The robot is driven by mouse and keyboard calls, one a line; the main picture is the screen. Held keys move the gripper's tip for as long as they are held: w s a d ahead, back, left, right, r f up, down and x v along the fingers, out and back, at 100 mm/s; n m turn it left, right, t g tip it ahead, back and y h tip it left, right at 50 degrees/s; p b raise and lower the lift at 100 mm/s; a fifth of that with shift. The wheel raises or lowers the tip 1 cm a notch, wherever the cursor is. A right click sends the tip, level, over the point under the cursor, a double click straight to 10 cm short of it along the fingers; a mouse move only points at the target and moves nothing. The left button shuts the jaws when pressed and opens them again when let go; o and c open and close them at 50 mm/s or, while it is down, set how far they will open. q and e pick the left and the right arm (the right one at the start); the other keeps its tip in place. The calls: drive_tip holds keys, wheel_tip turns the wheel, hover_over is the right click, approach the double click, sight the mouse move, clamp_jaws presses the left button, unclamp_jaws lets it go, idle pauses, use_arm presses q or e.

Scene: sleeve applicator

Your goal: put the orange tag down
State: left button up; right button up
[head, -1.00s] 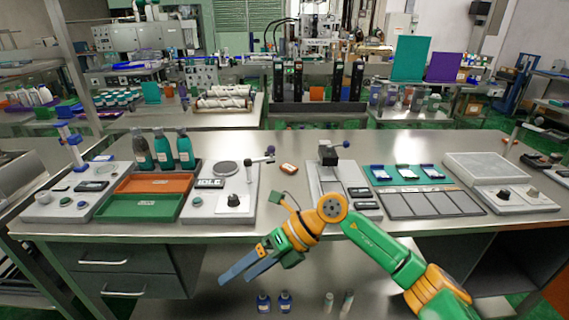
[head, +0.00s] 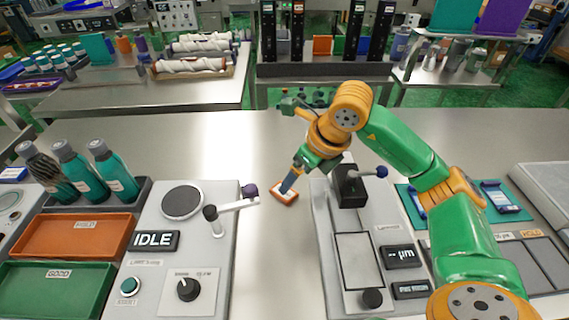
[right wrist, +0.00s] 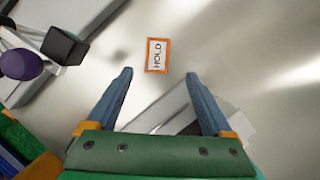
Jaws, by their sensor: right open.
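The orange tag (head: 285,191) lies on the bare steel table between the two grey instrument bases. My left gripper is not in view.
Left of the tag stands a base with an IDLE display (head: 154,240) and a lever with a purple knob (head: 249,190). Right of it is a gauge with a black block (head: 350,186). Orange (head: 75,253) and green trays and bottles are at left.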

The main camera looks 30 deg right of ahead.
sight(288, 194)
drive_tip(key=shift+w+d+f, duration=0.1)
drive_tip(key=shift+w, duration=0.15)
drive_tip(key=shift+a+f, duration=0.2)
drive_tip(key=shift+f, duration=0.1)
drive_tip(key=shift+s+a+f+p, duration=0.1)
drive_tip(key=shift+a+f+p, duration=0.1)
drive_tip(key=shift+f+p, duration=0.3)
drive_tip(key=shift+s+a+f+p, duration=0.1)
drive_tip(key=shift+a+f+p, duration=0.1)
drive_tip(key=shift+f, duration=0.5)
drive_tip(key=x, duration=0.2)
drive_tip(key=shift+w+d+f, duration=0.1)
drive_tip(key=shift+w+f, duration=0.1)
drive_tip(key=shift+f, duration=0.2)
drive_tip(key=shift+w+f, duration=0.2)
drive_tip(key=shift+s+r, duration=0.1)
drive_tip(key=shift+s, duration=0.05)
drive_tip(key=c, duration=0.9)
clamp_jaws()
